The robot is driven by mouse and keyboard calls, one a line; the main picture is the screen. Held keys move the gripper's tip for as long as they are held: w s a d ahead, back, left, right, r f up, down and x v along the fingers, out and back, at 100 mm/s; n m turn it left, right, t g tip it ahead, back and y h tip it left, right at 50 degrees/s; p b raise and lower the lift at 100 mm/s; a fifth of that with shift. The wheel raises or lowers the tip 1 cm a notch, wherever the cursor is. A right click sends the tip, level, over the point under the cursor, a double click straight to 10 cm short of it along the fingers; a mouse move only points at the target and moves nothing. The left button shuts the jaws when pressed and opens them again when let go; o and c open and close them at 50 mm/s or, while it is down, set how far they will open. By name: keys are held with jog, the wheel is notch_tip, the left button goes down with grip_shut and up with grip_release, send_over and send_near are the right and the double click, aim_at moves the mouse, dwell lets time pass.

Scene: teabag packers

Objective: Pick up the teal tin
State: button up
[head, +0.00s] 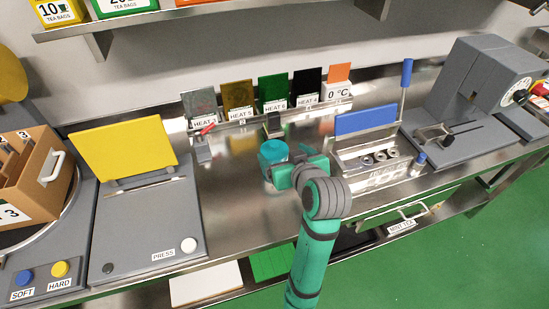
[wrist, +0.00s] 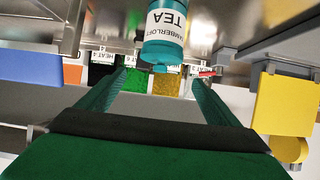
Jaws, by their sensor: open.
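The teal tin (head: 272,151) stands on the steel counter near the middle of the head view, its lower part partly hidden by my gripper. In the wrist view the tin (wrist: 163,52) shows at the top, with a white label reading AMBERLOFT TEA. My gripper (head: 287,166) is just in front and to the right of the tin in the head view. In the wrist view my gripper (wrist: 158,80) has its two fingers spread apart with nothing held between them. The tin appears just beyond the fingertips; whether they overlap it is unclear.
Several coloured heat cards (head: 273,88) stand along the back. A yellow-lidded press (head: 125,150) is on the left and a blue-backed metal holder (head: 366,120) on the right. A small red-handled device (head: 203,147) stands left of the tin.

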aim_at(275, 145)
jog(key=x, duration=0.8)
jog(key=shift+w+a+f, duration=0.1)
jog(key=shift+w+a, duration=0.05)
jog(key=shift+w, duration=0.2)
jog(key=c, duration=1.4)
